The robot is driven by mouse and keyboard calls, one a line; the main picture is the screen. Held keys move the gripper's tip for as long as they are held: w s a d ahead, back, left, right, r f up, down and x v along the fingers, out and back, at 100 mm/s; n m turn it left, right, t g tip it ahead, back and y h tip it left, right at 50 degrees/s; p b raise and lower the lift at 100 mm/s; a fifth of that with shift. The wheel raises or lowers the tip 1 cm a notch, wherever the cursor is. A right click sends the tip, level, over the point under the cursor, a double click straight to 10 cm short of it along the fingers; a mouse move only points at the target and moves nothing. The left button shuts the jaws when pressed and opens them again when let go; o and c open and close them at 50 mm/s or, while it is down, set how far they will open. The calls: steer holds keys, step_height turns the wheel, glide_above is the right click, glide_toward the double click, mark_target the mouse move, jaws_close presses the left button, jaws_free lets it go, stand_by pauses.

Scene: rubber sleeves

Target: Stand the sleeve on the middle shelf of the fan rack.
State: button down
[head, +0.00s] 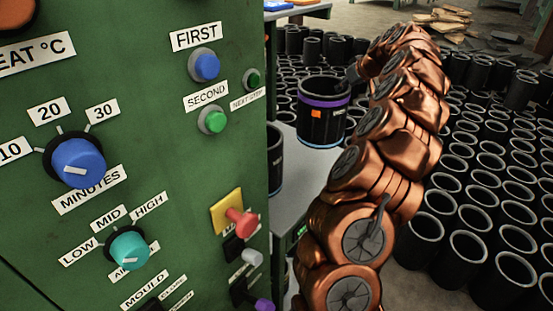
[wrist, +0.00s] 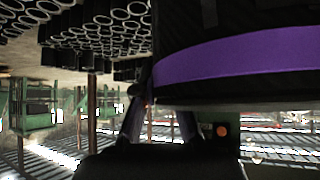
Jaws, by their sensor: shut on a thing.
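The sleeve (head: 318,128) is a black open-topped cylinder with a purple band near its rim and a small orange label. It is roughly upright in the head view, above or at the far end of a grey surface; I cannot tell if it touches it. My gripper (head: 352,74) is shut on the sleeve's right side near the rim, its fingers mostly hidden. In the wrist view the sleeve's dark wall and purple band (wrist: 240,60) fill the upper right, close to the dark fingers. I cannot make out the fan rack in either view.
A green control cabinet (head: 140,215) with knobs and buttons fills the left. Another black sleeve (head: 275,160) with a blue band stands partly hidden beside it on the grey surface (head: 296,185). Many black sleeves (head: 470,250) crowd the floor on the right and behind.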

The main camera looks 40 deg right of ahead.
steer(key=shift+s+d+f+p, duration=0.15)
steer(key=shift+f+p, duration=0.2)
steer(key=shift+f, duration=1.3)
steer(key=shift+s+d+f+p, duration=0.1)
steer(key=shift+f+p, duration=0.25)
steer(key=shift+f, duration=1.25)
steer(key=shift+s+d+f+p, duration=0.15)
steer(key=shift+f+p, duration=0.2)
steer(key=shift+f, duration=1.3)
steer(key=c, duration=1.3)
jaws_free()
steer(key=shift+o, duration=0.2)
steer(key=b+v, duration=0.2)
steer(key=v, duration=1)
steer(key=shift+a+f, duration=0.1)
